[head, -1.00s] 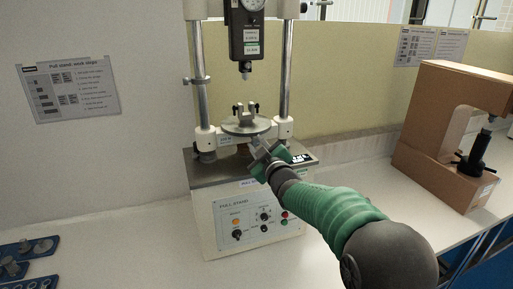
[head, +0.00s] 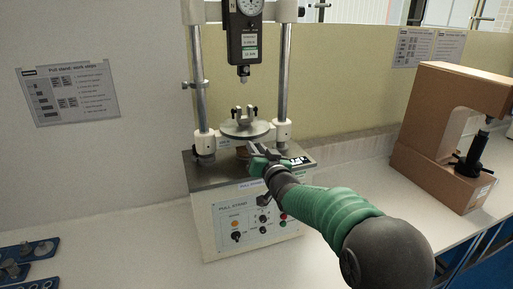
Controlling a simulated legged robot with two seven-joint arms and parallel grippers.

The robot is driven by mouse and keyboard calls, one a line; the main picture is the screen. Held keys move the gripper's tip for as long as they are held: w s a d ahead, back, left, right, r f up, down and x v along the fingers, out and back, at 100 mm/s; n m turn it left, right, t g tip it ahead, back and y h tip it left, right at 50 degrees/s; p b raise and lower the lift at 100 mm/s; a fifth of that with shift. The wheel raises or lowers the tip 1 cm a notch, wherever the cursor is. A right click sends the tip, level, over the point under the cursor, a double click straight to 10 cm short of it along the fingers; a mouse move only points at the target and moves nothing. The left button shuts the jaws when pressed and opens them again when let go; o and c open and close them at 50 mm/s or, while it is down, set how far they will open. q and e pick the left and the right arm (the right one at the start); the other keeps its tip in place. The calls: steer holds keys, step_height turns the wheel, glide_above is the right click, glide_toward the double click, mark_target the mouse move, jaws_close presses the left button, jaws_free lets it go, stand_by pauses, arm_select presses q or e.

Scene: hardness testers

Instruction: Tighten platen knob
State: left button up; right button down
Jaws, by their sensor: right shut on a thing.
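The pull stand (head: 250,225) stands on the bench with a round metal platen (head: 240,131) between its two columns. A small clamp fixture (head: 243,115) sits on top of the platen. The brownish platen knob (head: 242,151) is below the platen and is mostly hidden by my right gripper. My right gripper (head: 254,150) reaches in from the right, under the platen's front edge, and is shut on the platen knob. The exact finger contact is small and hard to see. My left gripper is not in view.
A force gauge (head: 243,40) hangs above the platen. A brown C-frame tester (head: 435,150) stands on the right. Blue trays with metal parts (head: 25,252) lie at lower left.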

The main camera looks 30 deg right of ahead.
steer(key=m+p, duration=0.1)
steer(key=m, duration=0.2)
steer(key=f+m, duration=0.1)
steer(key=m, duration=0.2)
steer(key=shift+p, duration=0.35)
steer(key=shift+m, duration=0.4)
steer(key=c, duration=1.3)
jaws_free()
steer(key=shift+o, duration=0.3)
steer(key=shift+w+r, duration=0.1)
steer(key=shift+r, duration=0.15)
